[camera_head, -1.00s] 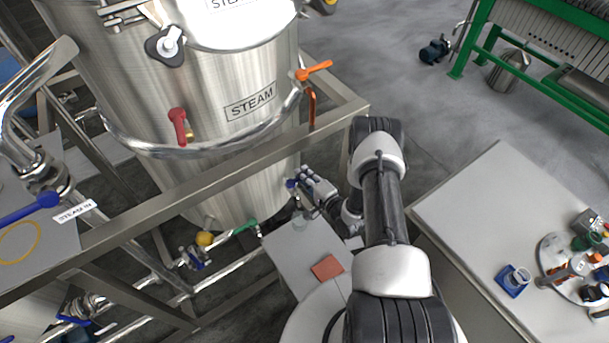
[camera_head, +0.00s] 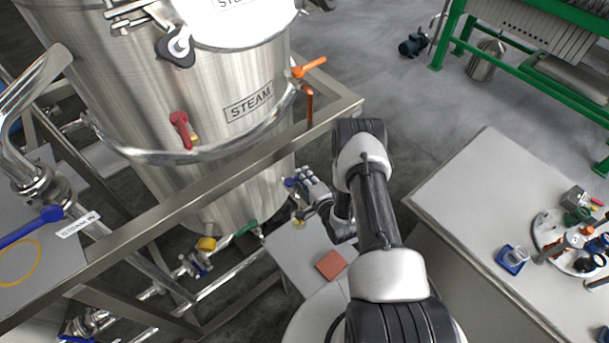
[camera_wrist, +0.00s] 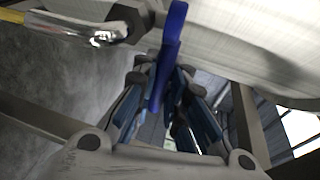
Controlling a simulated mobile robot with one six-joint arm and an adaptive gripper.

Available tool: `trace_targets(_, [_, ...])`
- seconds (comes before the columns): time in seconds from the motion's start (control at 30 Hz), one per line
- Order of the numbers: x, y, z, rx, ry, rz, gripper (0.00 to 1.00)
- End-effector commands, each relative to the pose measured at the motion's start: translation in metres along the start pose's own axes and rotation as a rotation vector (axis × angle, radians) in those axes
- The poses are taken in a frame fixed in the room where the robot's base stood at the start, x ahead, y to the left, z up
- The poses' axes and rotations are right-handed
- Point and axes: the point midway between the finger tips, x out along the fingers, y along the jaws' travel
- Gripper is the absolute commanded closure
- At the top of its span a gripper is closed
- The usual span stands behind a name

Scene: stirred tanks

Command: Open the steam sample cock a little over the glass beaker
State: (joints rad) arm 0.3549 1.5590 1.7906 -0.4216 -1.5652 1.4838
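The steam sample cock's blue lever (camera_wrist: 168,60) stands between my gripper's fingers in the wrist view. My gripper (camera_wrist: 163,85) has a blue-padded finger close on each side of it and appears shut on it. In the head view my gripper (camera_head: 300,184) is at the tank's lower right side, with a bit of the blue lever (camera_head: 290,182) showing at its tip. The small glass beaker (camera_head: 299,224) stands on the grey stand below the gripper and looks yellowish inside. The cock's body and outlet are mostly hidden by my gripper.
The steel tank (camera_head: 190,85) and its frame rail (camera_head: 215,178) lie left of my arm. An orange lever (camera_head: 310,67) and a red lever (camera_head: 181,128) are higher up. A reddish square (camera_head: 330,265) lies on the stand. A grey bench (camera_head: 470,220) stands at right.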

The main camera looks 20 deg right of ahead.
Motion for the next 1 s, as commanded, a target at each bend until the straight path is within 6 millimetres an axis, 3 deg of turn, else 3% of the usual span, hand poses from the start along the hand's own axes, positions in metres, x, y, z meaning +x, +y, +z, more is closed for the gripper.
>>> trace_targets(0.33, [-0.001, 0.001, 0.0, 0.001, 0.001, 0.002, 0.67])
trace_targets(0.67, [-0.002, 0.001, -0.001, 0.001, 0.001, 0.002, 0.67])
trace_targets(0.87, [-0.028, 0.001, -0.001, 0.004, 0.003, 0.004, 0.67])
trace_targets(1.0, [-0.059, 0.002, -0.002, 0.004, 0.004, 0.006, 0.67])
